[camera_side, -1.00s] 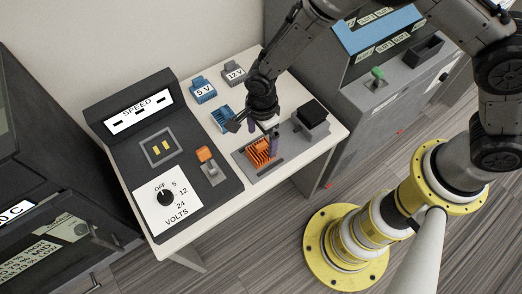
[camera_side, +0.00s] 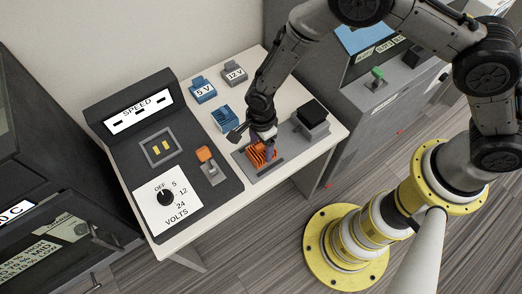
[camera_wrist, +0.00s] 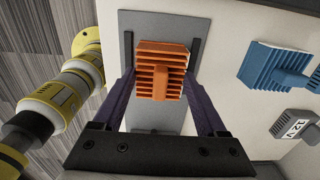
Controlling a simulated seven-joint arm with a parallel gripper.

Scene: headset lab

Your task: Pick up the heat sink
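The heat sink (camera_side: 259,156) is an orange finned block on a grey plate near the table's front edge. In the wrist view the heat sink (camera_wrist: 162,66) shows its fins between my two fingers. My gripper (camera_side: 263,143) is low over it, pointing down. In the wrist view my gripper (camera_wrist: 160,84) is open, with one purple finger on each side of the heat sink. I cannot tell whether the fingertips touch it. In the side view the wrist and fingers hide part of its far side.
A black-topped grey block (camera_side: 311,120) stands close to the right. Blue blocks (camera_side: 202,91) and a grey 12 V block (camera_side: 235,73) sit behind. To the left is a control panel (camera_side: 130,149) with an orange-topped switch (camera_side: 207,160). The white table (camera_side: 292,165) is bare near its front edge.

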